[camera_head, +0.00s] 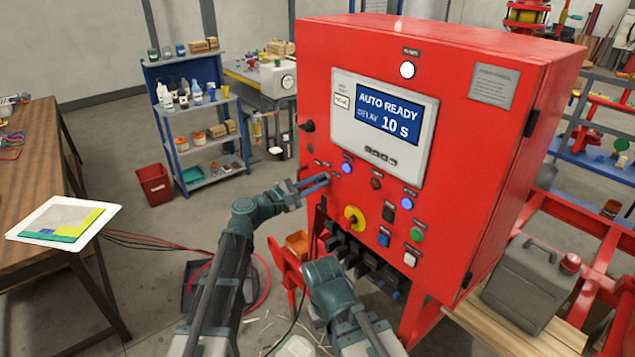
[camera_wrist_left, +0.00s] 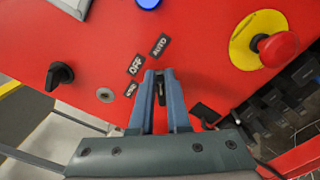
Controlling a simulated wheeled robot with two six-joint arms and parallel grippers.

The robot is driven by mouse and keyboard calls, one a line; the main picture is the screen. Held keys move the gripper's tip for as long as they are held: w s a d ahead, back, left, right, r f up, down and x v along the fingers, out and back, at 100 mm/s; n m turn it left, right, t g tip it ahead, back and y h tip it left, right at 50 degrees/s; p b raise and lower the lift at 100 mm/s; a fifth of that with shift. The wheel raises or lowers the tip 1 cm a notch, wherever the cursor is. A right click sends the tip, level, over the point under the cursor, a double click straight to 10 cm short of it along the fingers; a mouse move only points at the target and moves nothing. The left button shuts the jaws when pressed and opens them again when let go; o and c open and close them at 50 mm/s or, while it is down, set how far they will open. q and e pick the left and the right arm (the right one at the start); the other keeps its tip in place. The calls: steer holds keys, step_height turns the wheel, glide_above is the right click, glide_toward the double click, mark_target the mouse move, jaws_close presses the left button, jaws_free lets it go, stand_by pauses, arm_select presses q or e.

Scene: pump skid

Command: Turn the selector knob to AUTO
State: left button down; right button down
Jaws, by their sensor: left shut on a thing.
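The selector knob (camera_wrist_left: 161,93) is a small black handle on the front of the red control cabinet (camera_head: 420,60). My left gripper (camera_wrist_left: 160,78) is shut on it, a blue finger on each side. The label OFF (camera_wrist_left: 136,65) is just left of the fingertips and AUTO (camera_wrist_left: 160,45) is just above them. A third small label (camera_wrist_left: 131,90) lies to the left. The fingers cover much of the knob, so I cannot tell its exact setting. In the head view my left gripper (camera_head: 322,181) reaches the panel's left part, hiding the knob. My right gripper is not in view.
The screen (camera_head: 388,115) reads AUTO READY, DELAY 10 s. A red emergency stop on a yellow plate (camera_wrist_left: 268,42) sits right of the knob, a blue lamp (camera_head: 347,168) above it. Another black rotary handle (camera_wrist_left: 58,75) is at left. Black connectors (camera_head: 368,262) line the lower edge.

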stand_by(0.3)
arm_select(q)
steer(key=c, duration=0.9)
jaws_free()
steer(key=v, duration=1.3)
steer(key=shift+s+a, duration=0.25)
steer(key=shift+a, duration=0.05)
steer(key=shift+f, duration=0.1)
